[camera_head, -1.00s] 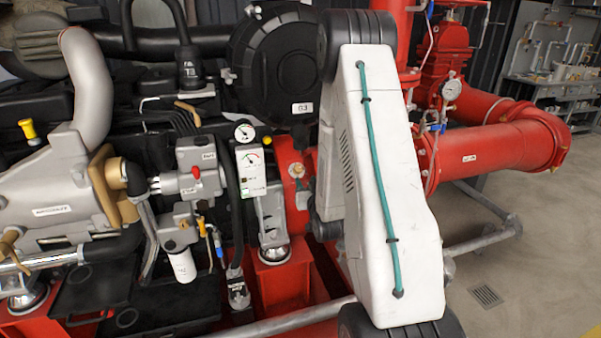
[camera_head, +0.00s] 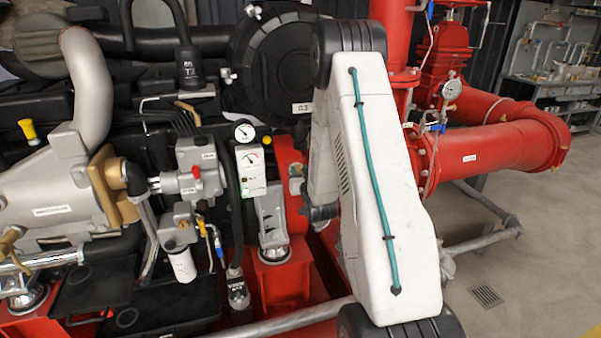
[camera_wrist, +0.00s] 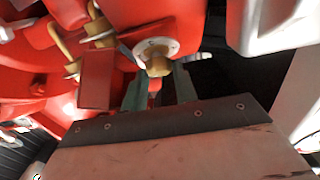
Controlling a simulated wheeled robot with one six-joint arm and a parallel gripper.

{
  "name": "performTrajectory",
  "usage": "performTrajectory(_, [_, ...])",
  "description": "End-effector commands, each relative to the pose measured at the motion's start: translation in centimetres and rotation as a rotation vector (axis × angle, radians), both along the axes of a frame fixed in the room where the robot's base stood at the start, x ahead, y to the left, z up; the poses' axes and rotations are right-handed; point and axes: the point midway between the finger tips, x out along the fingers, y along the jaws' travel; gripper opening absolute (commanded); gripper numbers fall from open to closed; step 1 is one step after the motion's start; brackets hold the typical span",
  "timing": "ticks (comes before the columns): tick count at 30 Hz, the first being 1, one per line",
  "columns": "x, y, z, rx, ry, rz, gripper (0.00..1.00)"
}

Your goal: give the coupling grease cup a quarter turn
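In the wrist view a brass hex-shaped cup (camera_wrist: 157,64) sits on a round pale plate on a red housing; I take it for the coupling grease cup. My gripper (camera_wrist: 160,85) points at it with two greenish fingers apart, one on each side below the cup. A gap with red behind it shows between them, and nothing is held. I cannot tell whether the fingers touch the cup. In the head view the red coupling housing (camera_head: 288,160) is partly covered by my white arm, and my gripper is not clearly seen there.
A gauge panel (camera_head: 252,172) stands just left of the housing. A large red pipe (camera_head: 490,150) runs at the right. Brass pipe fittings (camera_wrist: 95,27) are left of the cup in the wrist view. A white part (camera_wrist: 270,25) is close at the upper right.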

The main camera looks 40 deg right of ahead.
Motion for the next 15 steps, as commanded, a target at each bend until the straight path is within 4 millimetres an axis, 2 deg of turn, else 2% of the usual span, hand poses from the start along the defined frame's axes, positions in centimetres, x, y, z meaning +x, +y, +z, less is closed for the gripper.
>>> performTrajectory(6, [0.09, 0.13, 0.03, 0.024, -0.010, -0.024, 0.06])
performTrajectory(15, [0.37, 0.50, 0.11, 0.203, -0.097, -0.209, 0.06])
